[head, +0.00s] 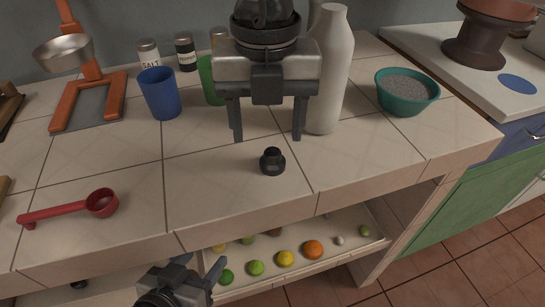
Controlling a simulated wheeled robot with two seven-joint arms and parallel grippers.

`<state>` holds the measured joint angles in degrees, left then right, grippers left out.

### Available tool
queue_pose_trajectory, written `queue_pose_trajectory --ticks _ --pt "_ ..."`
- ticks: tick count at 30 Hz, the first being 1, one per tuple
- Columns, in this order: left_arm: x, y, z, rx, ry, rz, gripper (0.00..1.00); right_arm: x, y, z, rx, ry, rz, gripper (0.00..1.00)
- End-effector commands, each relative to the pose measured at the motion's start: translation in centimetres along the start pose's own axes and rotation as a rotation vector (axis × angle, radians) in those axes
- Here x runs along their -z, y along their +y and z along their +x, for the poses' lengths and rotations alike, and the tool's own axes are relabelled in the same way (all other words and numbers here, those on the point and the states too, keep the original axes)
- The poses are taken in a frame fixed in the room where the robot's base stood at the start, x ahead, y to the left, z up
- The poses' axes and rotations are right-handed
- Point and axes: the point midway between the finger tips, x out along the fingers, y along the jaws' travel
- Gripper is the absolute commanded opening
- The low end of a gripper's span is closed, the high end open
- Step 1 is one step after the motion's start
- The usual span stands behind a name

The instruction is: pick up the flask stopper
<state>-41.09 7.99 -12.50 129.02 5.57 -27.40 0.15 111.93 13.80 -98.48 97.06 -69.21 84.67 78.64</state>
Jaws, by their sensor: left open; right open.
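The flask stopper, a small black stepped piece (272,161), stands on the tiled counter (215,185) near the middle of the head view. My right gripper (268,137) hangs from above with its two fingers pointing down and spread wide. It is open and empty. In the picture the stopper shows just below the gap between its fingertips, and I see no contact. My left gripper (199,265) is low in the view, in front of the counter's front edge. Its fingers are apart and nothing shows between them.
A white bottle (330,75) stands close beside my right gripper. A blue cup (158,94), a green cup (208,82) and a teal bowl (405,98) stand around it. A red scoop (65,209) lies at left. A lower shelf holds several fruits. Counter around the stopper is clear.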

Motion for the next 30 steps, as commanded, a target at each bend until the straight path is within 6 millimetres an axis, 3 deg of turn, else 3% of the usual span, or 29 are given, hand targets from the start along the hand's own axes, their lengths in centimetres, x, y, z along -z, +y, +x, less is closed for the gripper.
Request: queue_pose_trajectory --ticks 10,19,20,24,30 --pt "0.5 0.0 0.0 -0.001 0.006 0.001 0.55 0.2 -0.7 4.6 0.001 0.003 0.000 0.61" --pt "0.3 0.0 0.1 0.000 0.001 0.000 0.55 0.1 -0.7 5.1 0.000 0.000 0.000 0.61" --pt "0.2 0.0 0.1 0.000 0.001 0.000 0.55 0.1 -0.7 5.1 0.000 0.000 0.000 0.55" --pt "0.2 0.0 0.1 0.000 0.000 0.000 0.55 0.1 -0.7 5.1 0.000 0.000 0.000 0.16" --pt "0.2 0.0 0.1 0.000 0.000 0.001 0.55 0.1 -0.7 5.1 0.000 0.000 0.000 0.13"
